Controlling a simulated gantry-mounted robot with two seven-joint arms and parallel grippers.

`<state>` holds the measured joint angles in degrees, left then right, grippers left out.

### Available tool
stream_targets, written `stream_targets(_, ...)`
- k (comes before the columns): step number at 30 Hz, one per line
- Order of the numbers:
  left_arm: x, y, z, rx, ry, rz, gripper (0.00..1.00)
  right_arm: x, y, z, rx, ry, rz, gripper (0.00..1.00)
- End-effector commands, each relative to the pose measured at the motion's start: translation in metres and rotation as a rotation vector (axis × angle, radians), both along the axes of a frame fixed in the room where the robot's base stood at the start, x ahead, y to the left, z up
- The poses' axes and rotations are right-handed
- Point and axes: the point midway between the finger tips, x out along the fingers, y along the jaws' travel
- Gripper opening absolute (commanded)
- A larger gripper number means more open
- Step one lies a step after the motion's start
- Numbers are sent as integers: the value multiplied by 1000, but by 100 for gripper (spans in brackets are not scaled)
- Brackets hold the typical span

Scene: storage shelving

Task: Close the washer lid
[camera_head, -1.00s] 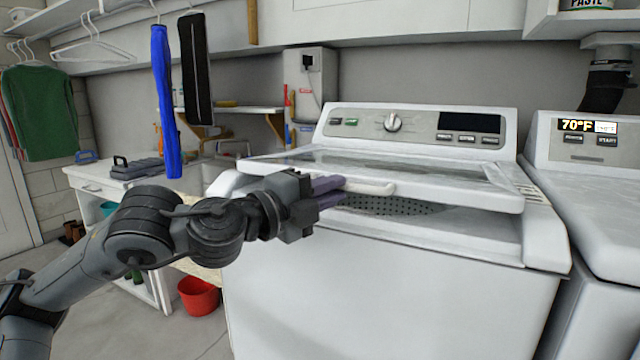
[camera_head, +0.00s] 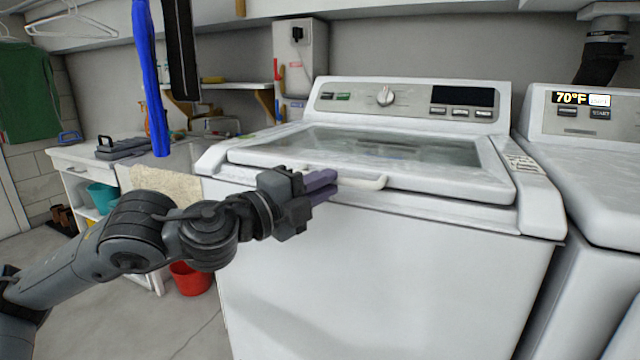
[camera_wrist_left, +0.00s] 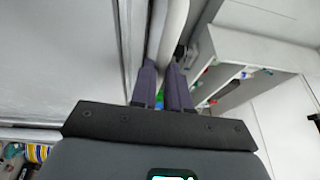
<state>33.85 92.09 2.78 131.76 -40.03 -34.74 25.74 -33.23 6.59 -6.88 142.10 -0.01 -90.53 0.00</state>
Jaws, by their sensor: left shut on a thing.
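The white washer (camera_head: 370,270) stands in the middle of the head view. Its lid (camera_head: 450,185), with a glass window (camera_head: 390,148), lies down flat on the washer top, and no drum opening shows. A white bar handle (camera_head: 365,183) runs along the lid's front edge. My left gripper (camera_head: 328,187) is at the left part of this handle, its purple fingers shut on it. In the left wrist view the fingers (camera_wrist_left: 163,88) are on either side of the handle (camera_wrist_left: 172,35). My right gripper is in neither view.
A second white machine (camera_head: 600,190) stands close on the right. A red bucket (camera_head: 190,278) is on the floor behind my left arm. A sink counter and shelf (camera_head: 225,88) are at the left. The floor in front at the left is clear.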

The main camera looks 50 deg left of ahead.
Motion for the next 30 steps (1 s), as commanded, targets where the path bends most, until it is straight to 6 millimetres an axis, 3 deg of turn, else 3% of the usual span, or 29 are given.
stream_targets(1, 4, 1, -17, 4, 39, 1, 0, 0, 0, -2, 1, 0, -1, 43)
stream_targets(8, 4, 1, -18, 3, 39, 0, 0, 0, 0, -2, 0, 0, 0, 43)
stream_targets(9, 4, 1, -18, 2, 39, -1, 20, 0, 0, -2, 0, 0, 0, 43)
stream_targets(13, 4, 1, -18, 3, 39, 0, 40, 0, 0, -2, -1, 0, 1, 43)
stream_targets(30, 0, 5, -6, 6, 33, 10, 41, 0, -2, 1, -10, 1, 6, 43)
